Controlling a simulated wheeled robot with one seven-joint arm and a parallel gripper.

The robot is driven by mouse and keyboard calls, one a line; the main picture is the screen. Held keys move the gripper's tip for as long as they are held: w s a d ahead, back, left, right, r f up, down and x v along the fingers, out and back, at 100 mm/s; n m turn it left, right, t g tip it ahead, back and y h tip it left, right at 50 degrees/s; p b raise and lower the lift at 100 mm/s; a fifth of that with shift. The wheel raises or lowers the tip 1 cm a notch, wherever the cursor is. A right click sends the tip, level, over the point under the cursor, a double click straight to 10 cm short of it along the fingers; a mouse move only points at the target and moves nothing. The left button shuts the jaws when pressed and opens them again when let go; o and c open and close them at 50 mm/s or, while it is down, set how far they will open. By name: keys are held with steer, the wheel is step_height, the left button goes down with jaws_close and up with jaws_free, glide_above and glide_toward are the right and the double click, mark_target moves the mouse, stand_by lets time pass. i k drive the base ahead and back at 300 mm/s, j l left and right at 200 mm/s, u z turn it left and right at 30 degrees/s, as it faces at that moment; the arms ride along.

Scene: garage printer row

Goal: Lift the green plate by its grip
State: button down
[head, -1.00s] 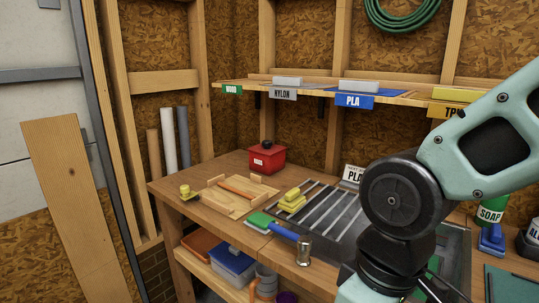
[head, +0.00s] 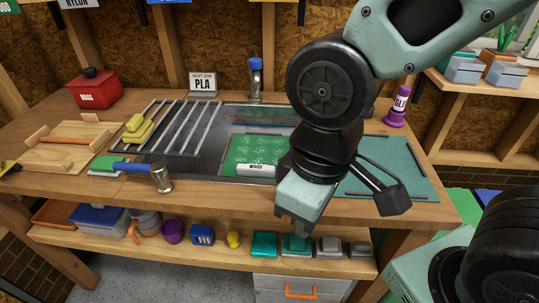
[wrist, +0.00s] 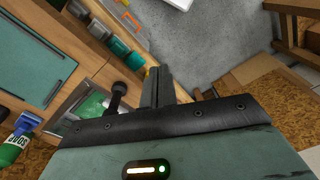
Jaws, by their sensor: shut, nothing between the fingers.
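The green plate (head: 243,150) lies flat in the metal-rimmed basin in the workbench, with white marks on its face. Its pale grip (head: 256,169), labelled WOOD, is at the near edge. My arm hides the plate's right side. In the wrist view the plate (wrist: 92,105) shows partly at left of my fingers. My gripper (head: 298,230) is shut and empty, apart from the plate, in front of the bench's front edge in the head view. In the wrist view my gripper's fingers (wrist: 158,85) are together.
A hammer (head: 160,178) lies left of the basin, near a slatted rack (head: 170,128) with yellow sponges (head: 138,128). A teal mat (head: 412,177) lies at right, with a purple-capped bottle (head: 397,108) behind.

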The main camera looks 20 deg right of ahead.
mark_target(250, 156)
steer(key=i+j+z, duration=0.25)
steer(key=j, duration=0.25)
steer(key=j+z, duration=0.3)
steer(key=j, duration=0.2)
steer(key=i+j+z, duration=0.1)
steer(key=j+z, duration=0.15)
steer(key=j, duration=0.3)
